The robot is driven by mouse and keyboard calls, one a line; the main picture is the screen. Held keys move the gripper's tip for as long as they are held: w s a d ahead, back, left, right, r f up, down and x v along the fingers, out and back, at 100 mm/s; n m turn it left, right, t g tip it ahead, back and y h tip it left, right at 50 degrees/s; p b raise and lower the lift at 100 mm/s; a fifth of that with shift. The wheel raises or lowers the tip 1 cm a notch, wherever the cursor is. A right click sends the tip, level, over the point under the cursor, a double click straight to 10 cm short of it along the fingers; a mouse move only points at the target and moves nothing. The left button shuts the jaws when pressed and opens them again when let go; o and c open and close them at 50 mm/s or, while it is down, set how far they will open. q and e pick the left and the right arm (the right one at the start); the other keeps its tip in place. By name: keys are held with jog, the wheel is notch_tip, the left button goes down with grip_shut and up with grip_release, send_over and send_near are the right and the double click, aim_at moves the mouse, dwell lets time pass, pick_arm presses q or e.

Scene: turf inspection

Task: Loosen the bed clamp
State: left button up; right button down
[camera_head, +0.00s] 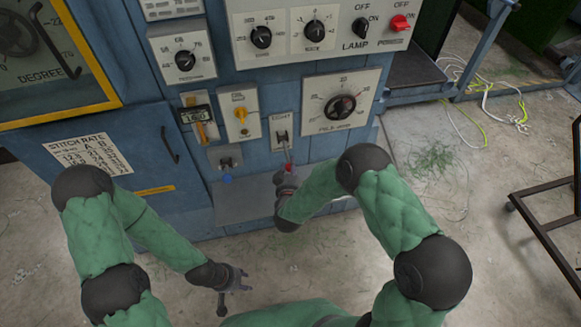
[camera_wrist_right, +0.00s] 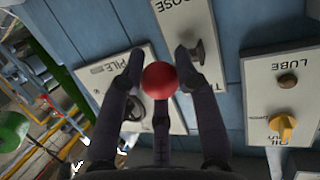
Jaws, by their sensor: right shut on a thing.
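The bed clamp is a lever with a red ball knob (camera_head: 289,168) on a pale plate (camera_head: 279,126) marked TIGHT at its top in the head view. The lever sticks out and down from the plate. In the right wrist view, the plate (camera_wrist_right: 201,22) is upside down, with part of LOOSE readable. The red knob (camera_wrist_right: 160,80) sits between the fingers of my right gripper (camera_wrist_right: 158,84), which is shut on it. My left gripper (camera_head: 232,284) is open and empty, low in front of the machine.
Beside the clamp are the lube and oil plate (camera_head: 240,112) with a yellow knob, the pile dial (camera_head: 341,104) and a blue-tipped switch (camera_head: 227,165). The blue cabinet door (camera_head: 120,165) is at left. A dark frame (camera_head: 545,205) stands right. Cables (camera_head: 490,105) lie on the floor.

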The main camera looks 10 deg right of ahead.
jog(key=shift+w+f+m+t+h+b, duration=0.2)
jog(key=shift+f+t+b, duration=0.25)
jog(key=shift+f+b, duration=0.45)
jog(key=shift+w+f+m+t+b, duration=0.1)
jog(key=shift+w+f+t+b, duration=0.35)
jog(key=shift+b, duration=0.7)
jog(key=shift+w+f+m+t+h+b, duration=0.1)
jog(key=shift+f+t+b, duration=0.4)
jog(key=shift+f+b, duration=0.45)
jog(key=c, duration=1.1)
grip_release()
jog(key=shift+o, duration=1)
jog(key=shift+w+r, duration=0.1)
jog(key=shift+r, duration=0.1)
